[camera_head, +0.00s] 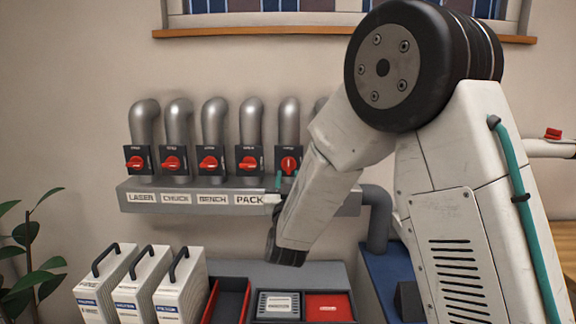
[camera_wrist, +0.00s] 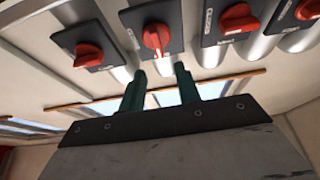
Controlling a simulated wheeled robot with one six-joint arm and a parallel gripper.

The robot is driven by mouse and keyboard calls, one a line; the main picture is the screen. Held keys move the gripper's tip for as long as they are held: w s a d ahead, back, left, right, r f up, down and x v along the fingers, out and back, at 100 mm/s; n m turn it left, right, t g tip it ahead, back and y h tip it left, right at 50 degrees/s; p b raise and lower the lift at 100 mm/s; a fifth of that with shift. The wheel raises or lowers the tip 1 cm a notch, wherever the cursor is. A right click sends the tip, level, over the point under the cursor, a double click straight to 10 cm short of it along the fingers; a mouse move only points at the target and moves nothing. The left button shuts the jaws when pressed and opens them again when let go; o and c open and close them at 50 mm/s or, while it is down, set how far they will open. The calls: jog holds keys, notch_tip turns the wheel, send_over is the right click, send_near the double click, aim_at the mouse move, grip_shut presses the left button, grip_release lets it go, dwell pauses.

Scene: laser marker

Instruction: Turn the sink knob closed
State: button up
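A row of red rotary knobs on black plates is fixed to grey pipes on the wall. The fifth knob from the left (camera_head: 289,164) stands with its handle upright, while the four left of it lie sideways. Its label is hidden behind my arm, so I cannot read whether it is the sink's. In the wrist view an upright red knob (camera_wrist: 156,38) is just beyond my gripper (camera_wrist: 159,70). The two green fingers are apart with nothing between them. The knob lies roughly ahead of the gap; I see no contact.
A grey ledge (camera_head: 165,208) below the knobs carries the labels LASER, CHUCK, BENCH and PACK. White cases (camera_head: 180,290) with black handles stand below left. A red-lined tray (camera_head: 232,300) is beside them. My arm covers the right end of the row.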

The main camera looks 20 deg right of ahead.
aim_at(288, 161)
jog(key=x, duration=0.6)
jog(key=shift+w, duration=0.1)
jog(key=shift+r, duration=0.1)
grip_shut()
